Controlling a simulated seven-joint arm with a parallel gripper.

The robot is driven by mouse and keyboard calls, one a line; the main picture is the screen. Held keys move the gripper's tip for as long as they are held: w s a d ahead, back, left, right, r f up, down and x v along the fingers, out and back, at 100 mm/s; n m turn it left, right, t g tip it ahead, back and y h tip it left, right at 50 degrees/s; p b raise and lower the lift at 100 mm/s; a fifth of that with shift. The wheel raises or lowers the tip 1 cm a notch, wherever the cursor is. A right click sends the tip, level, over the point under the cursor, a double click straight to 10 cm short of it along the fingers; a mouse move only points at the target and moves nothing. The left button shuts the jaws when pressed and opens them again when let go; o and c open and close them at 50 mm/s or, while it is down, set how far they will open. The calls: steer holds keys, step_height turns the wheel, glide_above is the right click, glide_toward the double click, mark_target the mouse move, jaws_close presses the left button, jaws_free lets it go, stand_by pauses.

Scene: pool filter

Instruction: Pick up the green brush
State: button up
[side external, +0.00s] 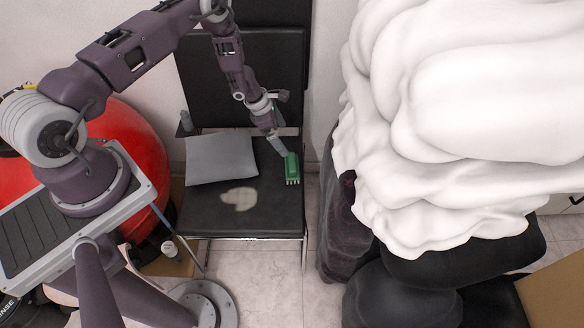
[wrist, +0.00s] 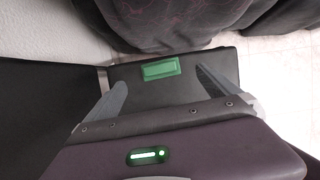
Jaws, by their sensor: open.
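The green brush (side external: 292,168) lies on the black chair seat (side external: 270,215), near the seat's right edge, with pale bristles showing at its lower end. In the wrist view the green brush (wrist: 161,69) lies beyond my fingertips, roughly between the lines of the two fingers. My gripper (side external: 281,150) is just above and left of the brush in the side view. In the wrist view my gripper (wrist: 160,88) has its two grey fingers spread wide with nothing between them. From the side view I cannot tell whether a finger touches the brush.
A grey flat sheet (side external: 220,158) and a pale patch (side external: 240,198) are on the seat to the left. The black backrest (side external: 270,75) rises behind. A large white draped bulk (side external: 460,130) stands close on the right. A red round tank (side external: 130,150) is at the left.

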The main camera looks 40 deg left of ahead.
glide_toward(292, 162)
step_height(292, 162, down, 2)
steer(key=x, duration=0.4)
steer(key=shift+w, duration=0.2)
steer(key=shift+x, duration=0.95)
steer(key=shift+w+d+f, duration=0.2)
steer(key=shift+d+f, duration=0.05)
steer(key=shift+f, duration=0.15)
steer(key=c, duration=1.3)
steer(key=shift+c, duration=0.2)
steer(key=shift+r, duration=0.1)
